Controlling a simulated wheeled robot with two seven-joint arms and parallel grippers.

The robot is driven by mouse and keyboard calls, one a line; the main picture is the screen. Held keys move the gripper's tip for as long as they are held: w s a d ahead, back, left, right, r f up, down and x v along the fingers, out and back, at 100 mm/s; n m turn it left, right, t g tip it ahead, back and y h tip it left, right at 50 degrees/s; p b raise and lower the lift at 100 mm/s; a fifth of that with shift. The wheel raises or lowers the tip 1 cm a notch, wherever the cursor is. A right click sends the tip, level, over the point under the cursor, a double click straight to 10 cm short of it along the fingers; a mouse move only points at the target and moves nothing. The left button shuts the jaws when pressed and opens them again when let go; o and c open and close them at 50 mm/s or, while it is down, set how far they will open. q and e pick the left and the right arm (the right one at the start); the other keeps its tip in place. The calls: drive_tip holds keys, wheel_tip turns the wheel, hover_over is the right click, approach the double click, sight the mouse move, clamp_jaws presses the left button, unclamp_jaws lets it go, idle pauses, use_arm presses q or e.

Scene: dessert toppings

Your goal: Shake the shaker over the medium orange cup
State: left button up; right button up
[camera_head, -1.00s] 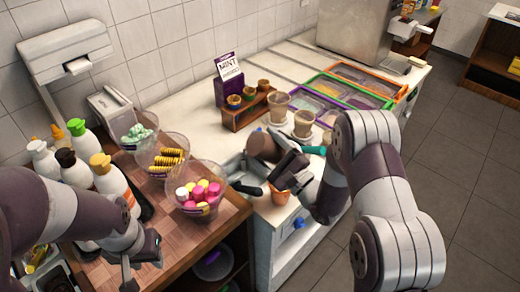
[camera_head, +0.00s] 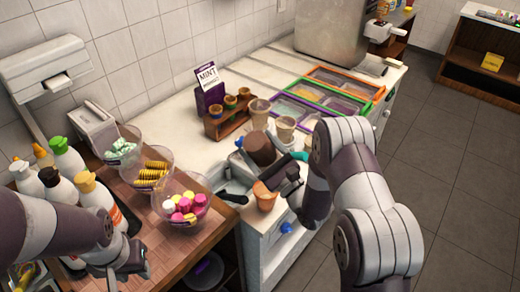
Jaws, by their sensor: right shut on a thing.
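The medium orange cup (camera_head: 265,197) is upright at the front edge of the white counter, partly hidden by my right gripper. A brown cylinder, apparently the shaker (camera_head: 260,149), shows just behind and above the cup, tilted. My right gripper (camera_head: 272,180) is dark and partly hidden by its own arm. It is shut on the shaker; the contact is not clear in this view. My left gripper (camera_head: 128,266) is low at the left, in front of the wooden counter and away from the cup. Its jaw opening is not clear.
Topping bowls (camera_head: 183,208) and several sauce bottles (camera_head: 108,200) stand on the wooden counter (camera_head: 205,234) at left. Cups (camera_head: 259,112) and a small wooden cup rack (camera_head: 226,124) stand behind the shaker. Framed topping bins (camera_head: 352,84) lie farther back.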

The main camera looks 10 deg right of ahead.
sight(267, 145)
drive_tip(key=shift+r+p, duration=1.5)
drive_tip(key=shift+r, duration=0.5)
drive_tip(key=shift+f+b, duration=2.75)
drive_tip(key=shift+f, duration=0.8)
drive_tip(key=shift+r+p, duration=3.3)
drive_tip(key=shift+r, duration=0.55)
drive_tip(key=shift+f, duration=0.2)
